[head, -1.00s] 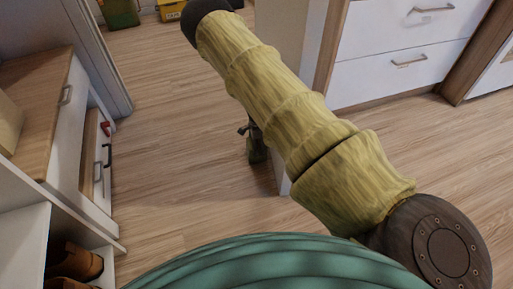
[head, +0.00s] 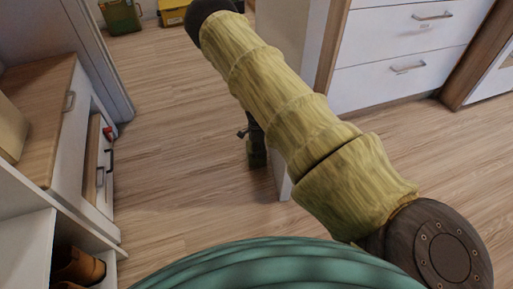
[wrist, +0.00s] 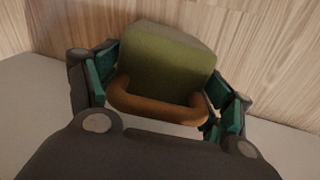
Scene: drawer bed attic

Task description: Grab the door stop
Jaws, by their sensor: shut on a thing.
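The door stop (wrist: 165,60) is a green block with a rounded brown handle, seen large in the wrist view. It sits between the green finger pads of my gripper (wrist: 165,97), which is shut on it. In the head view, the dark gripper (head: 248,132) hangs down behind my arm, with the small green door stop (head: 257,155) at its lower end, close to the white panel's edge. My arm hides part of the gripper there. I cannot tell whether the door stop touches the floor.
A white panel (head: 282,165) stands just right of the gripper. White drawers (head: 400,75) are at the upper right. A low cabinet (head: 75,130) and a shelf with brown shoes (head: 78,266) are at left. The wooden floor (head: 180,150) between is clear.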

